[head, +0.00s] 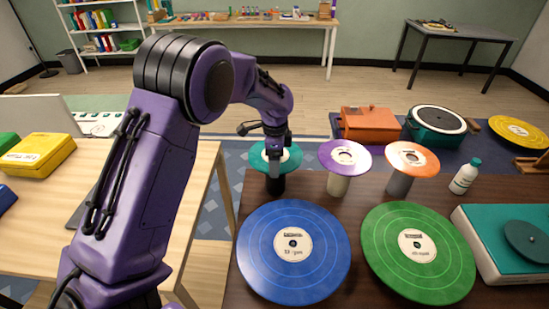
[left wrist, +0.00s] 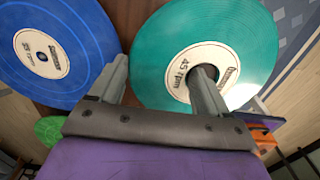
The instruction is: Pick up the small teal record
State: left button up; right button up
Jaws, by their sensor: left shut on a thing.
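The small teal record (head: 292,154) is at the far left of a row of small records, above a dark stand (head: 275,186). My left gripper (head: 273,165) reaches down over it and is shut on it. In the left wrist view the teal record (left wrist: 160,50) has a cream "45 rpm" label. There one finger of my left gripper (left wrist: 160,80) is at the label by the centre hole, the other just outside the rim. I cannot tell whether the record touches its stand. My right gripper is not in view.
A purple record (head: 330,153) and an orange record (head: 425,160) sit on stands to the right. Large blue (head: 260,260) and green (head: 385,260) records lie nearer. A white bottle (head: 464,178) and teal turntable (head: 485,225) are at the right.

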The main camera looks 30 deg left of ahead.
pick_arm(q)
jog(key=r, duration=0.3)
jog(key=r+b, duration=0.1)
jog(key=shift+s+a+r, duration=0.15)
jog(key=shift+s+r, duration=0.05)
jog(key=shift+s, duration=0.15)
jog(key=s+a+r+p, duration=0.2)
jog(key=s+r, duration=0.6)
jog(key=s, duration=0.4)
jog(key=shift+s+a+r+p, duration=0.35)
jog(key=shift+s+a+r, duration=0.05)
jog(key=shift+a, duration=0.35)
jog(key=shift+o, duration=0.3)
